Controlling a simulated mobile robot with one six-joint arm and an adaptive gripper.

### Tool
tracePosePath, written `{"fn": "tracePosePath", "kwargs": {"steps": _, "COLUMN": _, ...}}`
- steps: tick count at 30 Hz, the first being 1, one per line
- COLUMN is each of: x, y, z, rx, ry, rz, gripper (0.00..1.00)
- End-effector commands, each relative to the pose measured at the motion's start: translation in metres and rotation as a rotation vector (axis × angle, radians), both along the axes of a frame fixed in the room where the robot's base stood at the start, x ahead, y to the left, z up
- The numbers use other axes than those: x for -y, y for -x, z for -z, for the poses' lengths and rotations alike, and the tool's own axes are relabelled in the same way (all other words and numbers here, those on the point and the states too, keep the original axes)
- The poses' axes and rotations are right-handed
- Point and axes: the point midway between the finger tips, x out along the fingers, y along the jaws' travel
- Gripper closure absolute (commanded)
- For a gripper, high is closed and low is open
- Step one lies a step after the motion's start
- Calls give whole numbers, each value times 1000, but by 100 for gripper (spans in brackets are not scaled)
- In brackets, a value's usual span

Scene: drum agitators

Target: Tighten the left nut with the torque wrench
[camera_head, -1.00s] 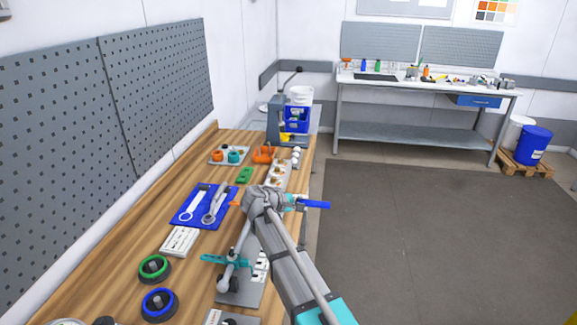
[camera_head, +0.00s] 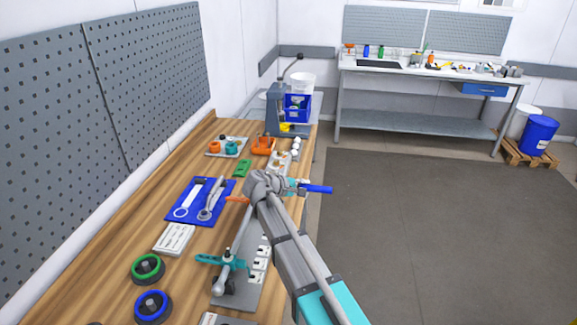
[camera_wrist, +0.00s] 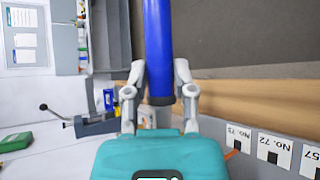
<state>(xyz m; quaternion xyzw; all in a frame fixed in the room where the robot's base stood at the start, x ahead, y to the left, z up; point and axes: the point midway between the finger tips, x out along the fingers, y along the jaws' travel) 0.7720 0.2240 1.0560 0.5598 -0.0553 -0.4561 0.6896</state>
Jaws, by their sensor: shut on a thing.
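My gripper (camera_wrist: 160,92) is shut on a blue cylindrical handle (camera_wrist: 158,45), which looks like the torque wrench's. In the head view the handle (camera_head: 317,189) sticks out to the right past the bench edge, and my gripper (camera_head: 292,187) is partly hidden by my arm. The wrench's head is not clearly visible. A teal clamp-like part (camera_head: 220,260) stands on a grey plate beside my arm. Two black round parts, one with a green ring (camera_head: 148,268) and one with a blue ring (camera_head: 153,306), have grey centre pieces. I cannot tell which piece is the left nut.
A blue tray (camera_head: 222,186) holding a ring spanner and another metal tool lies on the wooden bench (camera_head: 205,236). A green part (camera_head: 242,169), orange parts (camera_head: 262,145) and a blue bin (camera_head: 296,112) stand farther back. The floor right of the bench is clear.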

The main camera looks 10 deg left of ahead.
Motion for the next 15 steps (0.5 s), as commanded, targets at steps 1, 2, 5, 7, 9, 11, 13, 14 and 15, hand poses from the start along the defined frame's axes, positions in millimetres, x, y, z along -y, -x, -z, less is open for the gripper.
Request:
{"fn": "tracePosePath", "kwargs": {"steps": 1, "x": 0, "y": 0, "z": 0, "rx": 1, "ry": 1, "rz": 0, "gripper": 100}}
{"fn": "tracePosePath", "kwargs": {"steps": 2, "x": -1, "y": -1, "z": 0, "rx": 1, "ry": 1, "rz": 0, "gripper": 100}}
{"fn": "tracePosePath", "kwargs": {"steps": 5, "x": -3, "y": -5, "z": 0, "rx": 0, "ry": 0, "rz": 9, "gripper": 100}}
{"fn": "tracePosePath", "kwargs": {"steps": 7, "x": -6, "y": -10, "z": 0, "rx": 0, "ry": 0, "rz": 23, "gripper": 100}}
{"fn": "tracePosePath", "kwargs": {"steps": 9, "x": -9, "y": -19, "z": 1, "rx": -2, "ry": -1, "rz": 47, "gripper": 100}}
{"fn": "tracePosePath", "kwargs": {"steps": 11, "x": -13, "y": -28, "z": 2, "rx": -1, "ry": -3, "rz": 73, "gripper": 100}}
{"fn": "tracePosePath", "kwargs": {"steps": 13, "x": -19, "y": -40, "z": 2, "rx": -2, "ry": -4, "rz": 110, "gripper": 100}}
{"fn": "tracePosePath", "kwargs": {"steps": 14, "x": -21, "y": -46, "z": 3, "rx": -2, "ry": -5, "rz": 130, "gripper": 100}}
{"fn": "tracePosePath", "kwargs": {"steps": 15, "x": -25, "y": -54, "z": 3, "rx": -1, "ry": -5, "rz": 156, "gripper": 100}}
